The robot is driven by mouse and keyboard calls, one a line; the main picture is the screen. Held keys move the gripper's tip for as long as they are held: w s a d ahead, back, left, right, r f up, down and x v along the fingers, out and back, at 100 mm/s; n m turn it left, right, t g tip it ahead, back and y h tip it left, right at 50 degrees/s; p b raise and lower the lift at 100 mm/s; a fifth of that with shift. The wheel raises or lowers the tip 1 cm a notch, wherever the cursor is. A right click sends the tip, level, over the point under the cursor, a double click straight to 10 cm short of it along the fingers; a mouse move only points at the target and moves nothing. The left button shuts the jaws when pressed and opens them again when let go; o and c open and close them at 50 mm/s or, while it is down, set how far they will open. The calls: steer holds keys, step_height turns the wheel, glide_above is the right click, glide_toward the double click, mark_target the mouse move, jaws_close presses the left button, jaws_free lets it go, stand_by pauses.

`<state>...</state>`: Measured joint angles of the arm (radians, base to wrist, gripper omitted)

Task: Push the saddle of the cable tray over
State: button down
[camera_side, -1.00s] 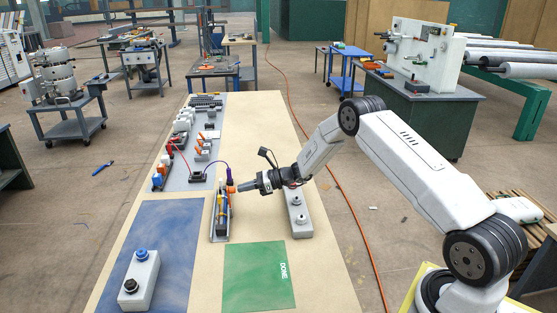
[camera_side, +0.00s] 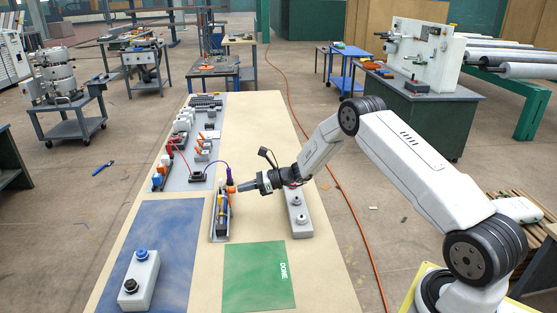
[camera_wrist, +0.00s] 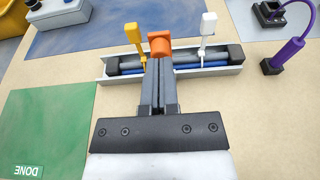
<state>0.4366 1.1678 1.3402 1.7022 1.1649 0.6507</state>
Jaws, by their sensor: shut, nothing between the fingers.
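The cable tray (camera_side: 214,232) is a narrow grey channel on the tan bench top, and in the wrist view (camera_wrist: 236,72) it lies crosswise with dark and blue cables in it. An orange block (camera_wrist: 160,46), which looks like the saddle, stands upright at the tray's middle; it also shows in the side view (camera_side: 230,187). A yellow upright piece (camera_wrist: 134,36) and a white one (camera_wrist: 208,24) stand on either side of it. My gripper (camera_wrist: 160,66) is shut and empty, its fingertips over the tray at the orange block. I cannot tell whether they touch it.
A purple-handled probe (camera_wrist: 288,54) stands right of the tray in the wrist view. A grey box with round knobs (camera_side: 299,214) is under my arm. A green DONE mat (camera_side: 258,278) and a blue mat (camera_side: 165,235) with a button box (camera_side: 140,277) lie nearer.

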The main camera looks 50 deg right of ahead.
mark_target(225, 208)
steer(key=shift+w+a+f, duration=2.35)
steer(key=shift+w+a, duration=0.05)
stand_by(1.9)
steer(key=shift+s+d, duration=0.1)
steer(key=shift+d, duration=0.05)
stand_by(0.3)
steer(key=shift+s+d+f, duration=0.15)
steer(key=shift+s+d, duration=1.1)
steer(key=shift+s, duration=0.05)
steer(key=shift+d, duration=0.1)
steer(key=shift+v, duration=3.85)
